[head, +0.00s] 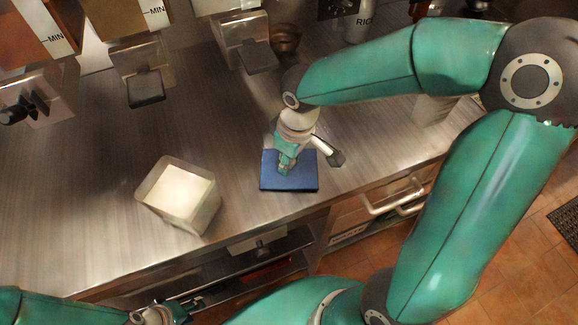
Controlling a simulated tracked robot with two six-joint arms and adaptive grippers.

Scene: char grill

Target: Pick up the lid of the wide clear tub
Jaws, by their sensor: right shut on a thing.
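A flat, square dark blue lid (304,182) shows near the counter's front edge, at the middle of the head view. My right gripper (285,168) points down at it and is shut on it near its middle; the fingertips are small and partly hidden by the wrist. I cannot tell whether the lid touches the counter or is a little above it. A clear, open-topped tub (206,214) with white contents stands on the counter to the left of the lid. My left gripper (165,314) is at the bottom edge, partly cut off, and its fingers are not clear.
Dispensers with black levers (146,88) line the back of the steel counter (90,190). A small dark bowl (286,38) stands at the back. Drawers with metal handles (392,197) and an open shelf are below the front edge. Bare counter lies left of the tub.

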